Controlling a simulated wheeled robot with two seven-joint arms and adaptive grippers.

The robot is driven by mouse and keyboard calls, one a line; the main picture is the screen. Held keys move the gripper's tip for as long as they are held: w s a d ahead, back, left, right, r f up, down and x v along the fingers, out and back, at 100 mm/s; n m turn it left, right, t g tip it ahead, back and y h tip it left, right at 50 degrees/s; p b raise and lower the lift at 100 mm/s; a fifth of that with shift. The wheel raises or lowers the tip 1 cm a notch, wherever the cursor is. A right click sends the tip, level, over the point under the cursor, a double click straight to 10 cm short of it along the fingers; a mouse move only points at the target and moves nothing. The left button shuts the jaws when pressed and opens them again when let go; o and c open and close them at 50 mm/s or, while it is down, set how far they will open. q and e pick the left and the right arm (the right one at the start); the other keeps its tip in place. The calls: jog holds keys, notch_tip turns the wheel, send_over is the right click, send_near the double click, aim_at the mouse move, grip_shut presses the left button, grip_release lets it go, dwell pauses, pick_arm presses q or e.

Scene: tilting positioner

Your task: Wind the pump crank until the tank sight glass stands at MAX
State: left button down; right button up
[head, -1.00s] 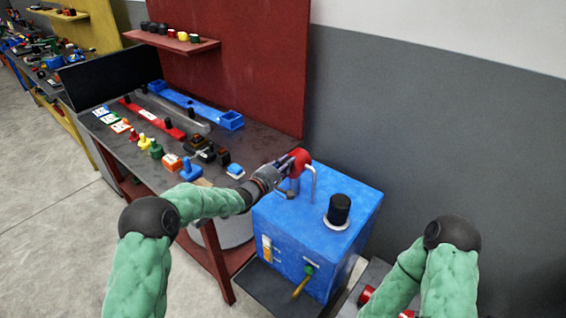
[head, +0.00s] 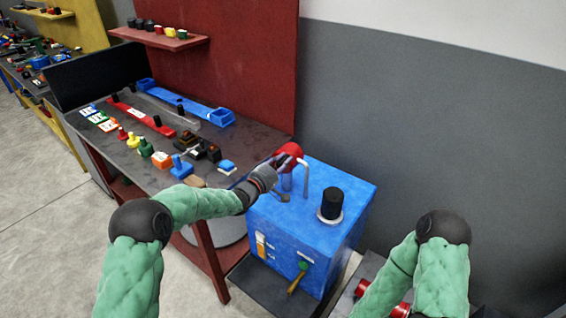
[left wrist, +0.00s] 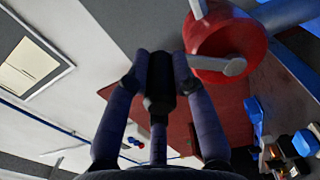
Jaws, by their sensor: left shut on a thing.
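The pump crank has a red hub (head: 289,153) above the far left of the blue tank's top. My left gripper (head: 268,177) is beside the hub, on its near left side. In the left wrist view its fingers (left wrist: 161,78) are shut on the crank's black grip (left wrist: 160,92); the red hub (left wrist: 222,42) and a grey crank arm (left wrist: 234,67) show to the right. The tank sight glass (head: 261,245) is a narrow orange and pale strip on the tank's front. Its marks are too small to read. My right gripper is out of view.
The blue tank (head: 338,247) also bears a black knob (head: 332,203) and a yellow lever (head: 296,283) with a green pivot. A workbench (head: 125,160) with several small fittings stands to the left. The grey wall (head: 440,110) is close behind.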

pick_arm(q)
jog(key=c, duration=1)
grip_release()
jog(key=shift+c, duration=0.2)
jog(key=v, duration=1.2)
